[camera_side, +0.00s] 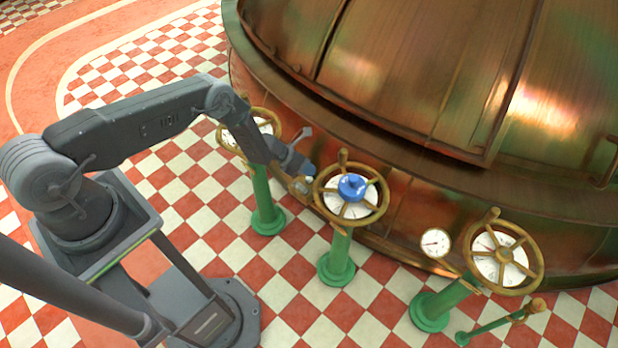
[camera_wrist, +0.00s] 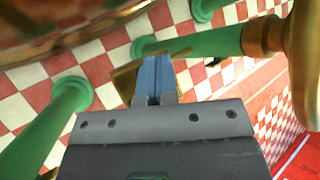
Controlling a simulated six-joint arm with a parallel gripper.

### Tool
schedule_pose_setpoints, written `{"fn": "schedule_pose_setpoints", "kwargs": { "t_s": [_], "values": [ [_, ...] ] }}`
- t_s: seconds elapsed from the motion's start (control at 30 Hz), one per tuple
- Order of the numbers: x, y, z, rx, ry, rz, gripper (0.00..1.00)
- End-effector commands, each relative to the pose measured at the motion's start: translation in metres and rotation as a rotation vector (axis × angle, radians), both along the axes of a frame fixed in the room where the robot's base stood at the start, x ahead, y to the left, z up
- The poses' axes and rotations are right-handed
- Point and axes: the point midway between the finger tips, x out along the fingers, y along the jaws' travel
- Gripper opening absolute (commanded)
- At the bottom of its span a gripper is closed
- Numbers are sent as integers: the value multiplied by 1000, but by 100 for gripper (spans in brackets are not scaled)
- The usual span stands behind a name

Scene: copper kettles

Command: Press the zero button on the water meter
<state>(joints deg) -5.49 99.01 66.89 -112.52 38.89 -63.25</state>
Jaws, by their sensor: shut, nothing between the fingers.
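My gripper (camera_side: 306,168) is at the copper kettle's lower side, between the left and middle handwheels. In the wrist view its blue fingers (camera_wrist: 156,72) are shut together with nothing between them. A small brass-edged fitting (camera_wrist: 124,82) shows just behind and left of the fingertips. In the side view a small round brass fitting (camera_side: 300,187) sits just below my gripper and is partly covered by it. It may be the water meter, but I cannot tell for sure. No zero button can be made out. Whether the fingertips touch the fitting is unclear.
The copper kettle (camera_side: 420,100) fills the upper right. Brass handwheels on green posts stand before it: left (camera_side: 272,122), middle with a blue cap (camera_side: 351,187), right (camera_side: 503,257). A white round gauge (camera_side: 435,242) is beside the right one. The checkered floor (camera_side: 300,318) is open in front.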

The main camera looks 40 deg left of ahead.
Motion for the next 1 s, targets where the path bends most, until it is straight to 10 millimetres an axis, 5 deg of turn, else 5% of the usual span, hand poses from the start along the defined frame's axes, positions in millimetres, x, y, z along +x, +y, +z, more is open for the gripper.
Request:
{"fn": "schedule_pose_setpoints", "kwargs": {
  "t_s": [1.0],
  "values": [
    [0,0,-12,0,0,0,0]
  ]
}}
